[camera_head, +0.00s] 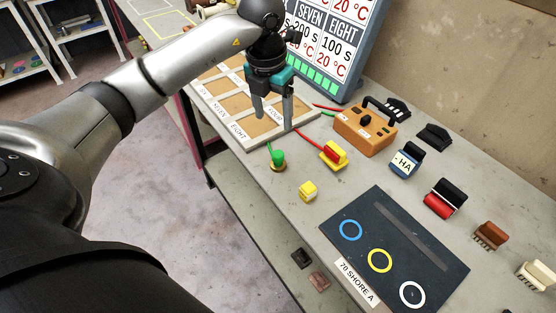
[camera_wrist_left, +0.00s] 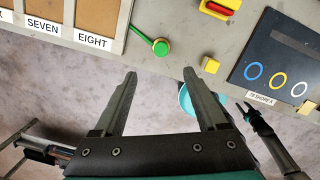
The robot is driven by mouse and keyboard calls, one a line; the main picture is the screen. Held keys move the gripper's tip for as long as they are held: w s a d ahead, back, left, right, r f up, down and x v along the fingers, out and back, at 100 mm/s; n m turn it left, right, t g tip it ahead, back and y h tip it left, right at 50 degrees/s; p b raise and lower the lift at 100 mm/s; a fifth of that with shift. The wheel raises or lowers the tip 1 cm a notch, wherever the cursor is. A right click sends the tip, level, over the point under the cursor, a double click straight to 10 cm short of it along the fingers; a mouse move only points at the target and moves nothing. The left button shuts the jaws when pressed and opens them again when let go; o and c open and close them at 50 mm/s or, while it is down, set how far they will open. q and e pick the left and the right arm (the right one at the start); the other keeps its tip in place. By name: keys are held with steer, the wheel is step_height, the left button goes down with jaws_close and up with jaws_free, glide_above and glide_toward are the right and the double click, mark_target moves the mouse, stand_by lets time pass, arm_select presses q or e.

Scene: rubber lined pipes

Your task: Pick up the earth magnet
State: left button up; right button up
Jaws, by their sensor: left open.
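The earth magnet appears to be the round green-topped piece on a brass-coloured base (camera_head: 278,158), with a green wire running to it. It sits on the grey bench near the front edge. It also shows in the left wrist view (camera_wrist_left: 161,47), just beyond and between my fingertips. My left gripper (camera_head: 273,122) is open and empty, fingers pointing down, above the bench and behind the magnet in the head view. In the left wrist view its two fingers (camera_wrist_left: 160,73) stand apart with nothing between them. A dark gripper, seemingly my right one (camera_wrist_left: 258,115), shows small at the right.
A yellow block (camera_head: 308,191) and a yellow-red piece (camera_head: 333,154) stand close to the magnet. A labelled wooden tray (camera_head: 232,126) lies to the left. An orange box (camera_head: 365,129) is behind; a dark mat with rings (camera_head: 402,239) lies right. The bench's front edge is close.

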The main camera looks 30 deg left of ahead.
mark_target(278, 153)
arm_select(q)
steer(key=f, duration=0.4)
steer(key=w+f+b, duration=0.1)
steer(key=f, duration=0.9)
steer(key=shift+w+d+f+b, duration=0.1)
steer(key=shift+w+f+b, duration=0.05)
steer(key=shift+w+b, duration=0.2)
jaws_close()
